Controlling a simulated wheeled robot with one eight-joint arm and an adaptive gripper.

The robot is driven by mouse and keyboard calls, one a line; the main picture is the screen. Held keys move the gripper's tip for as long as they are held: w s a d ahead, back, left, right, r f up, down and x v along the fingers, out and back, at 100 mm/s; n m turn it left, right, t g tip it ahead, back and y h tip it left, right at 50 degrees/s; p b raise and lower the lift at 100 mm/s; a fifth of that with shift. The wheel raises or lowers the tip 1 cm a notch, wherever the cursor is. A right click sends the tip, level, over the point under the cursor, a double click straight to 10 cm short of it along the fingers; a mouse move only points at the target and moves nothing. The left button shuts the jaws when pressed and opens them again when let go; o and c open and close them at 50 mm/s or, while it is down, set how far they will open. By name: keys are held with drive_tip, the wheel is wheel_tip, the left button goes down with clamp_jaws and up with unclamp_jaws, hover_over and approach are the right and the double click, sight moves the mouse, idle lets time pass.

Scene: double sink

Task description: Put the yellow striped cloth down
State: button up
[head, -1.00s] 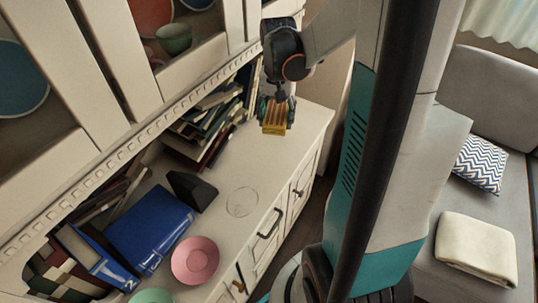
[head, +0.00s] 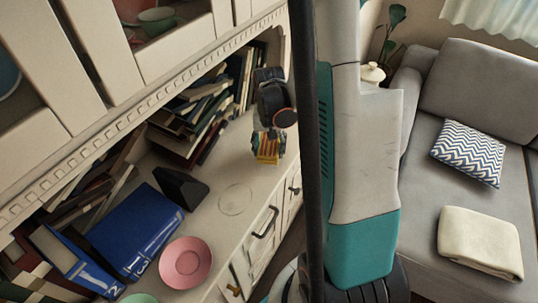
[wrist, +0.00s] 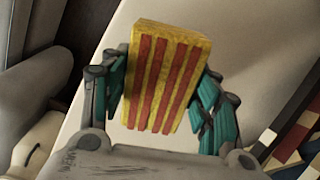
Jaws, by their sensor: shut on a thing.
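The yellow striped cloth (head: 268,157) is a block-like yellow piece with red stripes. My gripper (head: 268,139) is shut on it above the far right part of the cabinet top (head: 222,222). In the wrist view the cloth (wrist: 165,78) stands between the teal fingers of my gripper (wrist: 160,95), with its striped face toward the camera. The pale cabinet top shows behind it in that view. I cannot tell how much gap lies between the cloth and the surface. My column hides part of the cabinet's right side.
On the cabinet top are a pink bowl (head: 186,262), a clear round dish (head: 236,199), a black wedge-shaped object (head: 181,187), blue binders (head: 135,232) and several books (head: 200,115). Bare surface lies between the clear dish and the cloth. A grey sofa (head: 465,200) stands at right.

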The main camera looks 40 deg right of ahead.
sight(268, 145)
drive_tip(key=shift+f+b, duration=0.5)
drive_tip(key=shift+f, duration=1.15)
drive_tip(key=shift+f, duration=0.15)
drive_tip(key=o, duration=1.2)
wheel_tip(268, 145, up, 12)
drive_tip(key=p, duration=0.4)
drive_tip(key=shift+r, duration=0.2)
drive_tip(key=shift+w+a, duration=0.1)
